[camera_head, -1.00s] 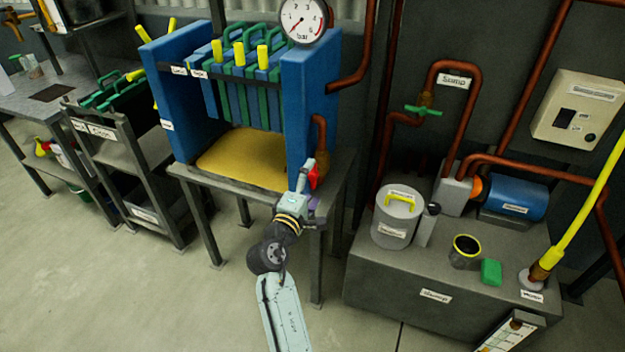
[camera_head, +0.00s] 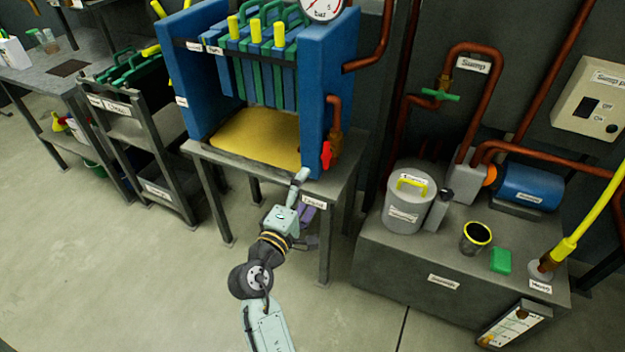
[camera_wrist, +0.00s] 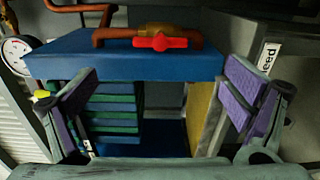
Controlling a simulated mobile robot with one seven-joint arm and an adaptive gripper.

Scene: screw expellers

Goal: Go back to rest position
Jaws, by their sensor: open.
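My gripper (camera_head: 309,225) is in front of the filter press table, below the red valve handle (camera_head: 326,155) in the head view. In the wrist view my gripper (camera_wrist: 163,95) is open, with purple finger pads spread wide and nothing between them. The red valve handle (camera_wrist: 160,42) sits on a brown pipe fitting beyond the fingers, apart from them. My arm reaches up from the bottom of the head view, bent at its joints.
Floor is clear at left.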

